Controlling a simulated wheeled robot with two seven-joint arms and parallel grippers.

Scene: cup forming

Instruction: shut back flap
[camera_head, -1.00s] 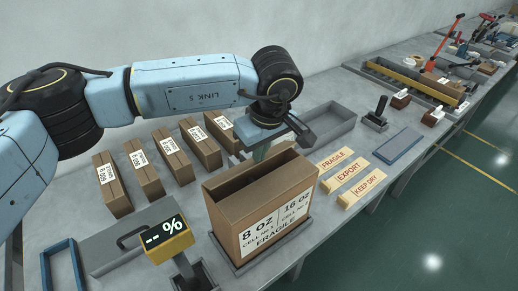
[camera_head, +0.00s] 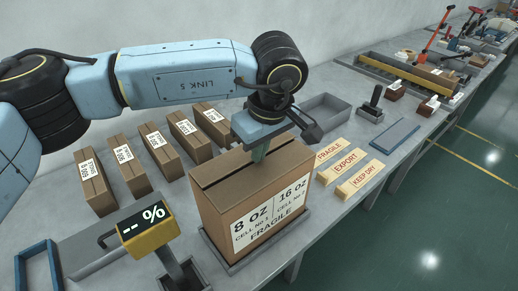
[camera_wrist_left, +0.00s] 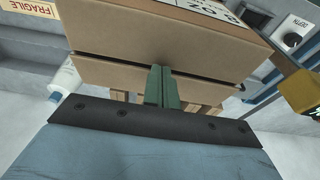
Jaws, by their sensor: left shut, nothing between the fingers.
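The large brown carton (camera_head: 262,205), labelled 8 OZ, 16 OZ and FRAGILE, stands upright on a dark base plate. Its top (camera_head: 225,178) looks covered by brown panels, with a dark seam running along it; I cannot tell whether the back flap is fully flat. My left gripper (camera_head: 260,153) is over the carton's top toward the rear, fingers pointing down, shut and empty. In the left wrist view the shut green fingers (camera_wrist_left: 162,88) meet the brown carton panels (camera_wrist_left: 150,48), where dark gaps show between layers. My right gripper is not in view.
Several small labelled cartons (camera_head: 130,170) stand behind and left. A yellow percent display (camera_head: 145,228) is in front at left. FRAGILE, EXPORT and KEEP DRY blocks (camera_head: 346,163) lie at right. A grey tray (camera_head: 330,112) sits behind them.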

